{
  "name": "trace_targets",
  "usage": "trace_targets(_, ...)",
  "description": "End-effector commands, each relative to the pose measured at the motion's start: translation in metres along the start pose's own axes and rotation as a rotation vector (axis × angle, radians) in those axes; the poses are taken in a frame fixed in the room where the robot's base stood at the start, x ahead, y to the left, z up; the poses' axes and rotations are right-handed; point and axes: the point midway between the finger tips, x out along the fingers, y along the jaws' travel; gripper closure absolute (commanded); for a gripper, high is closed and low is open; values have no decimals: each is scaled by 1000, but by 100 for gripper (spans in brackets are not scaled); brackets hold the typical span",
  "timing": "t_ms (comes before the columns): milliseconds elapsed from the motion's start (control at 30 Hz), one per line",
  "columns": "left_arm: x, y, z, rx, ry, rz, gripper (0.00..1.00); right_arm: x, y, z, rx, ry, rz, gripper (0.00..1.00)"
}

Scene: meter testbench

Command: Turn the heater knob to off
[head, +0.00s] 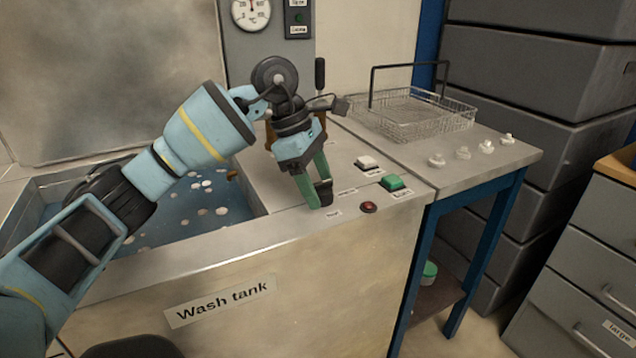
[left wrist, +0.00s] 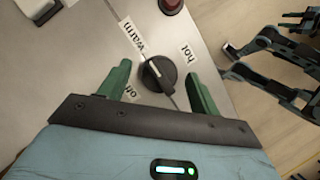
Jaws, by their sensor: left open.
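The heater knob (left wrist: 158,74) is round and black with a pale pointer line. In the left wrist view its line points up and left, towards the "warm" label (left wrist: 133,38). The "hot" label (left wrist: 187,53) is to its right; another label (left wrist: 130,93), partly hidden by a finger, is at lower left. My left gripper (left wrist: 159,72) is open, with its green fingers on either side of the knob; contact cannot be made out. In the head view the left gripper (head: 319,192) points down at the dark knob (head: 326,196) on the wash tank's top.
A red button (head: 369,207), a green switch (head: 393,183) and a pale switch (head: 367,162) sit right of the knob. The water-filled tank (head: 160,243) is left. A wire basket (head: 415,118) stands on the side table. Dark jointed arm parts (left wrist: 270,55) show right in the wrist view.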

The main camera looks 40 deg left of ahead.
Motion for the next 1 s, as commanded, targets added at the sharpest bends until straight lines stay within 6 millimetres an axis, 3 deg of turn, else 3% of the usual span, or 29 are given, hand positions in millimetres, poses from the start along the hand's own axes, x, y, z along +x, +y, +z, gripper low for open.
trace_targets(200, 0, 0, 0, 0, 0, 0, 38, 0, 0, -1, -1, 2, 0, 64)
trace_targets(533, 0, 0, 0, 1, 0, 0, 81, -2, -1, 3, 1, -7, -1, 64)
trace_targets(1000, -3, -1, 1, -114, 0, 49, 81, -14, -2, -5, 3, -1, -1, 64)
